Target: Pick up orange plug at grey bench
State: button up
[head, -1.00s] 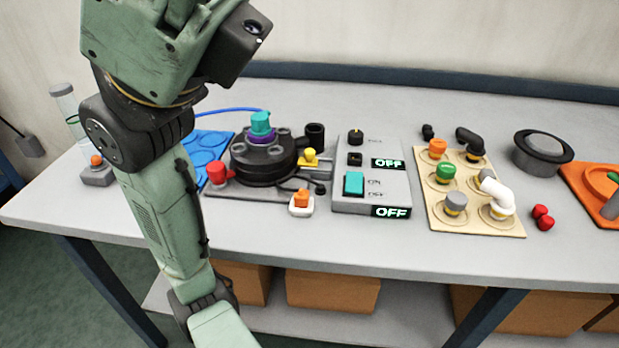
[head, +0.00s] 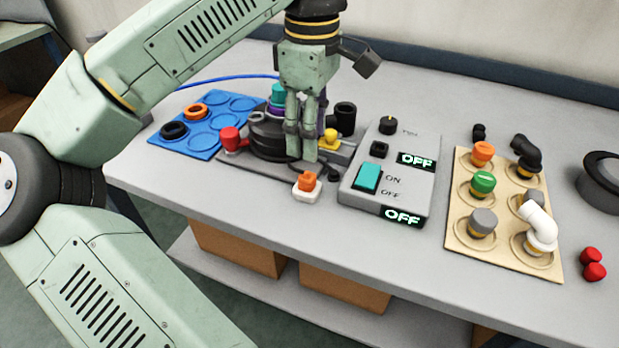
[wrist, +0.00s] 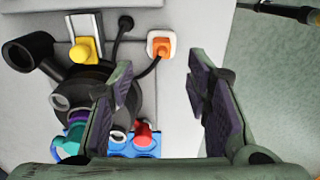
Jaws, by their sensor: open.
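The orange plug (head: 307,181) sits on a small white base near the front edge of the grey bench (head: 250,205). In the wrist view the orange plug (wrist: 161,46) lies just beyond my fingertips, roughly centred between them, with a black cable running to the white base. My gripper (head: 303,158) points down over the bench, just behind the plug and beside the black pump-like unit (head: 266,137). In the wrist view my gripper (wrist: 160,72) is open, with nothing between its fingers.
A grey switch box (head: 400,170) reading OFF stands right of the plug. A beige board (head: 460,237) holds several fittings, one with an orange cap (head: 483,151). A red knob (head: 230,138) and blue tray (head: 200,150) are to the left. The bench in front is clear.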

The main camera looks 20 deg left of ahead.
aim_at(307, 176)
notch_tip(307, 176, down, 4)
jog(key=shift+r, duration=0.25)
jog(key=shift+s+a+f+p, duration=0.15)
jog(key=shift+f+p, duration=0.3)
jog(key=shift+f, duration=0.95)
jog(key=shift+a+f+p, duration=0.15)
jog(key=shift+f+p, duration=0.3)
jog(key=shift+f, duration=0.9)
jog(key=shift+c, duration=0.3)
grip_shut()
